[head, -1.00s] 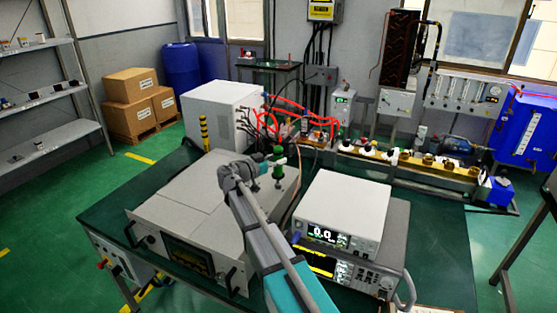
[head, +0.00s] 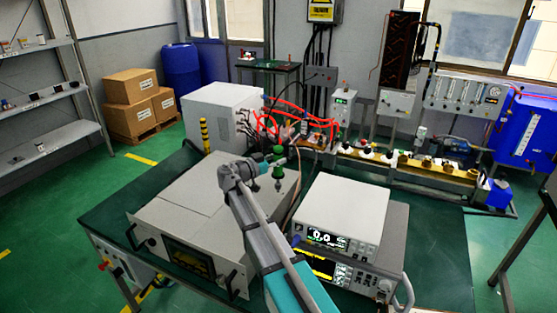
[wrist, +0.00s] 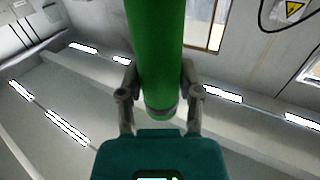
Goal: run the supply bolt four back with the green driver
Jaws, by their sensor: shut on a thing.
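The green driver (wrist: 157,50) fills the upper middle of the wrist view, with a grey-banded end between my fingers. My gripper (wrist: 155,88) is shut on it, one finger on each side. In the head view the driver (head: 278,152) shows as small green parts at the end of my arm, above the rear of the large grey instrument case. My fingers are too small there to make out. The supply's bolts are too small or hidden, so I cannot pick out bolt four.
The grey instrument case (head: 185,210) and a white meter (head: 343,208) on a second unit stand on the green table (head: 440,250). A white cabinet (head: 222,115) with red and black cables stands behind. Bare table lies at the right.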

